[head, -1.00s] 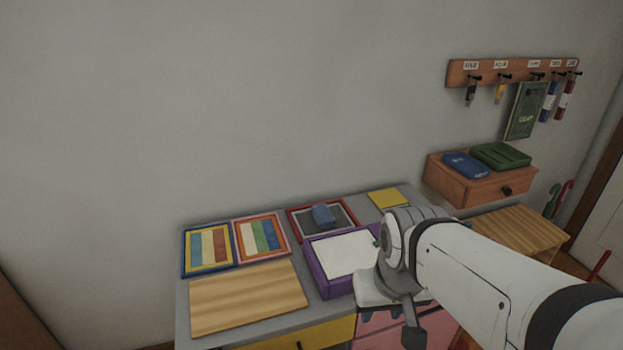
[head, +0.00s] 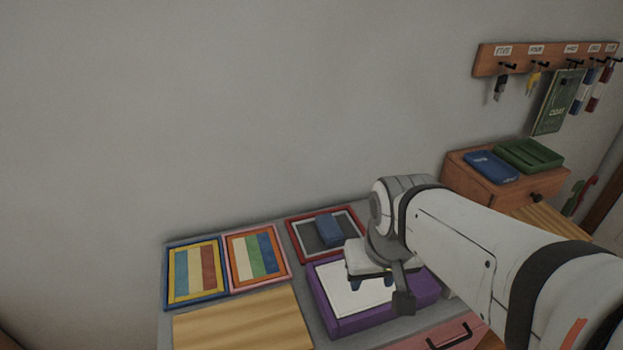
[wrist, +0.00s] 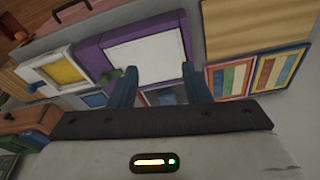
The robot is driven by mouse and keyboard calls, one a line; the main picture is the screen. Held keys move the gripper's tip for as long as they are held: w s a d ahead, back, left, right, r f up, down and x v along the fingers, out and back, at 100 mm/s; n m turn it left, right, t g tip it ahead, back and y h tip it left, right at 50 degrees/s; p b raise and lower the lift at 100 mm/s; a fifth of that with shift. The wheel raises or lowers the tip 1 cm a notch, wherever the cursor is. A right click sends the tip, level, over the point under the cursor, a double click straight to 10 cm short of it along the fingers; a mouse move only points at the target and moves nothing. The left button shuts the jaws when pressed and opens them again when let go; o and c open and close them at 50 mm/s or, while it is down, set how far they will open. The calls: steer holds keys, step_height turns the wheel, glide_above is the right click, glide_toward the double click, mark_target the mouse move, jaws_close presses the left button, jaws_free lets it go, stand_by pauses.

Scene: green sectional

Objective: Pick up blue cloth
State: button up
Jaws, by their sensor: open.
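A small blue block-like bundle, which may be the blue cloth (head: 329,229), lies on a dark panel in a red frame (head: 290,236) in the head view. A flatter blue item (head: 491,166) lies on the wooden wall drawer, and I cannot tell which of the two is cloth. My gripper (head: 369,284) is open and empty above the white-topped purple box (head: 422,284), in front of the red frame. In the wrist view my gripper (wrist: 158,68) shows two blue fingers apart, with the purple box (wrist: 90,55) beyond them. The dark panel is partly hidden there.
Two striped pictures (head: 195,274) (head: 256,256) and a wooden board (head: 240,322) cover the left of the grey tabletop. A green tray (head: 529,155) sits on the wall drawer (head: 490,192). A key rack (head: 545,58) hangs above. The wall stands close behind.

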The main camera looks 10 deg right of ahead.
steer(key=shift+o, duration=0.7)
steer(key=shift+w+r, duration=0.1)
steer(key=shift+w, duration=0.35)
steer(key=o, duration=0.6)
steer(key=w, duration=0.9)
steer(key=shift+w+a+r+n+g, duration=0.2)
steer(key=shift+w+r+n+g, duration=0.05)
steer(key=shift+n+g, duration=0.15)
steer(key=shift+o, duration=0.7)
steer(key=w+f, duration=0.2)
steer(key=w, duration=0.6)
steer(key=shift+w+g, duration=0.25)
steer(key=shift+g, duration=0.05)
steer(key=n+g, duration=0.1)
glide_above(329, 226)
steer(key=f, duration=1.2)
steer(key=shift+s+d+f, duration=0.2)
steer(key=shift+d+f, duration=0.05)
steer(key=shift+f, duration=0.05)
steer(key=shift+w+f+n, duration=0.25)
steer(key=shift+f+n, duration=0.05)
steer(key=shift+f, duration=0.4)
steer(key=f, duration=0.7)
steer(key=shift+a+f, duration=0.1)
steer(key=shift+a, duration=0.15)
